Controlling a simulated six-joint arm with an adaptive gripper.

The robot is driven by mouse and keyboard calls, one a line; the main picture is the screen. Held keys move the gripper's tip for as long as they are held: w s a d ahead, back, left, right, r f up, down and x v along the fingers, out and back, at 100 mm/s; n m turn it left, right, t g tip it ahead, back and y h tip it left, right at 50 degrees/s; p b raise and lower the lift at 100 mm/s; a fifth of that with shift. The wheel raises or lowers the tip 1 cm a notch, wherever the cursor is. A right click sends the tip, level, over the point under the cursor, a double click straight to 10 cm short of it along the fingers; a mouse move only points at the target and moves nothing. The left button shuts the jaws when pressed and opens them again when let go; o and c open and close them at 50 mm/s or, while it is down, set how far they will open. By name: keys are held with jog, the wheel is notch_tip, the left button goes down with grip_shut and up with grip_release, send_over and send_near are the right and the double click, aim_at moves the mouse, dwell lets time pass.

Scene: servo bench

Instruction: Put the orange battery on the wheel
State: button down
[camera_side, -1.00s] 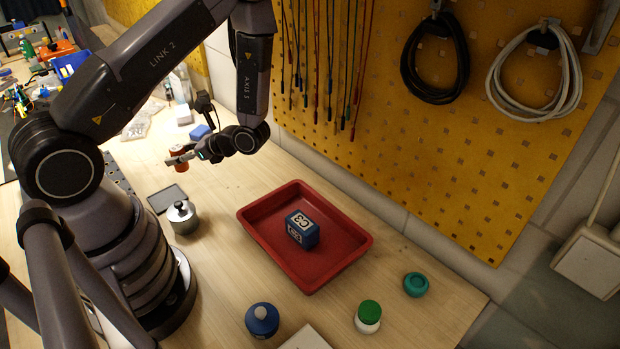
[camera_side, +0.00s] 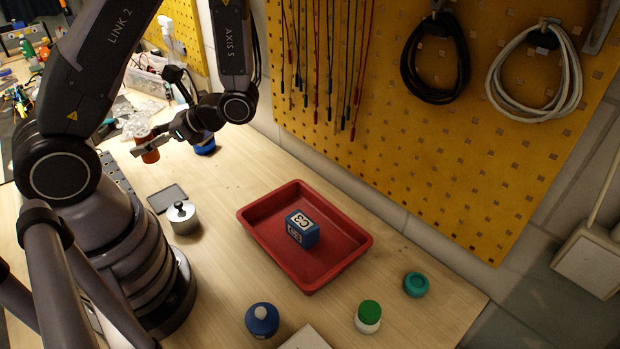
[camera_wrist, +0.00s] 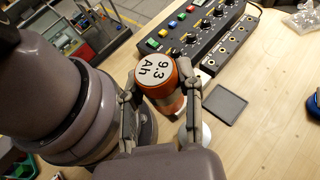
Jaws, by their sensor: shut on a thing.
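My gripper (camera_side: 160,146) is shut on the orange battery (camera_side: 148,152) and holds it above the far left part of the bench. In the wrist view the battery (camera_wrist: 165,85) sits between the two fingers (camera_wrist: 160,95), its pale round end marked "9.3 Ah" facing the camera. A small teal round piece with a hollow middle (camera_side: 416,285) lies at the right front of the bench. It looks like the wheel, but I cannot be sure. It is well apart from my gripper.
A red tray (camera_side: 262,247) holds a blue block (camera_side: 302,228). A silver lidded pot (camera_side: 183,218) and dark square pad (camera_side: 167,198) stand left of it. A blue jar (camera_side: 262,320) and green-capped jar (camera_side: 368,316) are in front. A button box (camera_wrist: 205,30) shows in the wrist view.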

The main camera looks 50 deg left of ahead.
jog(key=d+n+g+h, duration=0.1)
jog(key=d+n+h, duration=1.4)
jog(key=d, duration=0.9)
jog(key=n+t+h, duration=0.7)
jog(key=n+t, duration=0.5)
send_over(417, 281)
notch_tip(417, 281, down, 15)
jog(key=shift+r, duration=0.1)
jog(key=shift+f, duration=1.65)
jog(key=shift+f, duration=0.1)
